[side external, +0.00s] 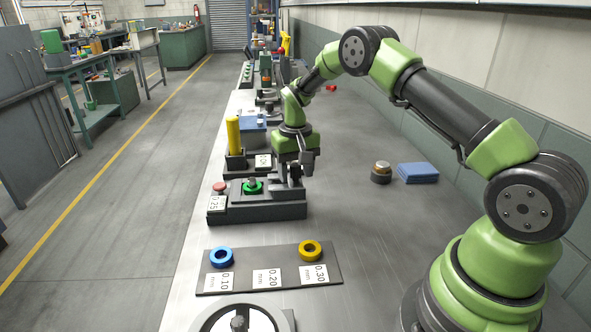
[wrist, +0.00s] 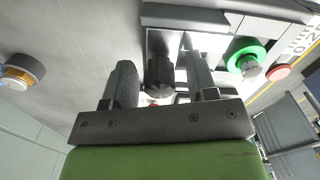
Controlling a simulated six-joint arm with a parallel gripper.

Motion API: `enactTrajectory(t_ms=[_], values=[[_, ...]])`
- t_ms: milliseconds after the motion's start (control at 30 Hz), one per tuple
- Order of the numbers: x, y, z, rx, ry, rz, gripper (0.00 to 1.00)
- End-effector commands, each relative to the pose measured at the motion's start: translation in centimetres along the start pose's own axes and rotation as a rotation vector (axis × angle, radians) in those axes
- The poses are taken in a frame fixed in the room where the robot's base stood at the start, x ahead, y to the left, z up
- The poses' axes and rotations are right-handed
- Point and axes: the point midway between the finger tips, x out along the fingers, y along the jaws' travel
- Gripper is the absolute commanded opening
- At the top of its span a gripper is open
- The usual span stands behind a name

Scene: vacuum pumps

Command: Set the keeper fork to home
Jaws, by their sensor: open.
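My gripper (side external: 293,176) points down over the right end of a dark grey fixture block (side external: 272,212) on the bench. In the wrist view my gripper (wrist: 162,76) has its two fingers apart, on either side of a dark round knob (wrist: 159,76). The knob seems to be the keeper fork's handle, but the fork itself is mostly hidden and I cannot tell its position. A green ring (side external: 252,187) sits around a metal post on the block, and it also shows in the wrist view (wrist: 236,54). I see no clear contact between fingers and knob.
A red button (side external: 219,187) and a label plate (side external: 216,203) are at the block's left. A dark plate (side external: 272,284) in front holds a blue ring (side external: 221,257) and a yellow ring (side external: 310,251). A round knob (side external: 381,172) and blue cloths (side external: 417,173) lie right.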

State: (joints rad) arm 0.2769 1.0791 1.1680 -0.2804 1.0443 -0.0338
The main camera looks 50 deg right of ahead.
Motion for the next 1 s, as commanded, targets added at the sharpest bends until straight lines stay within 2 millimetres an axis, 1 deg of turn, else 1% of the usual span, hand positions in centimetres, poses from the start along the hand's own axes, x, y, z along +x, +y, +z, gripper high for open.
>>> enactTrajectory(t_ms=[167,267,300,367,400,533,633,833,1000], values=[[0.0,0.0,0.0,0.000,0.000,0.000,0.52],[0.0,0.0,0.0,0.000,0.000,0.000,0.32],[0.0,0.0,0.0,0.000,0.000,0.000,0.22],[0.0,0.0,0.0,0.000,0.000,0.000,0.09],[0.0,0.0,0.0,0.000,0.000,0.000,0.00],[0.0,-0.1,0.0,0.000,0.000,0.000,0.00],[0.0,-0.7,-0.2,-0.002,0.001,0.000,0.00],[0.1,-3.6,-1.1,-0.004,0.002,-0.001,0.00],[0.1,-5.2,-1.5,-0.002,0.002,0.000,0.00]])
